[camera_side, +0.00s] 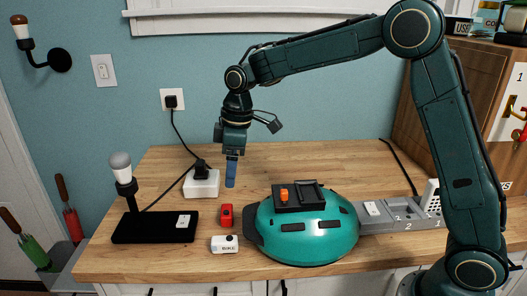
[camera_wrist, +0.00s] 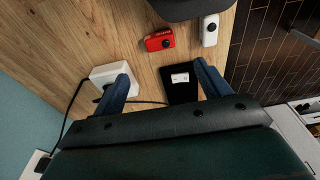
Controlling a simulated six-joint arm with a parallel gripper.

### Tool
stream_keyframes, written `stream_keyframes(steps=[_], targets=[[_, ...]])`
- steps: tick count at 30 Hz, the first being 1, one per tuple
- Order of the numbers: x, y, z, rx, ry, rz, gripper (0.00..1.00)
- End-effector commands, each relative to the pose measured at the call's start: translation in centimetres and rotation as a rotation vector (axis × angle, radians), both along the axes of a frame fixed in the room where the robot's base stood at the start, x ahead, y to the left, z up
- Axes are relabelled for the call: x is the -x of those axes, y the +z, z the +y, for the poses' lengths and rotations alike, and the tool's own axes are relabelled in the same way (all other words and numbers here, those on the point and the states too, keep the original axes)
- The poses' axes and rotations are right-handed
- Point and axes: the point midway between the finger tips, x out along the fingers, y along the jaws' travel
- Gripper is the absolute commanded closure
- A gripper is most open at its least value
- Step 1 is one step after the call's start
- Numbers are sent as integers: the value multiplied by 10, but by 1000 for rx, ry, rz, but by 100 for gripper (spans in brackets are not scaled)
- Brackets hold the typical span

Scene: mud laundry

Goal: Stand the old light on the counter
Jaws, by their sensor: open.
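No label I can read marks which thing is the old light. A small red light-like unit (camera_side: 226,215) lies on the wooden counter (camera_side: 300,155), left of the teal helmet (camera_side: 310,235). A white unit marked BIKE (camera_side: 225,244) lies in front of it. Both show in the wrist view, the red unit (camera_wrist: 159,40) and the white unit (camera_wrist: 209,30). A lamp with a white bulb (camera_side: 120,165) stands on a black base (camera_side: 155,228) at left. My gripper (camera_side: 231,175) is open and empty, pointing down above the counter behind the red unit; its fingers show in the wrist view (camera_wrist: 163,85).
A white outlet box (camera_side: 201,184) with a black plug and cord stands just left of my gripper. The helmet bears a black mount with an orange part (camera_side: 284,195). A grey numbered tray (camera_side: 400,214) lies at right. The back middle of the counter is clear.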

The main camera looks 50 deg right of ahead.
Motion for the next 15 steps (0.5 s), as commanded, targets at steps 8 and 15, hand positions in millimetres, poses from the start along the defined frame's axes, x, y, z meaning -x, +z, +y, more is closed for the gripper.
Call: stream_keyframes(steps=[8, 15], targets=[[12, 13, -4, -2, -33, -15, 24], [50, 46, -17, -9, -134, -58, 24]])
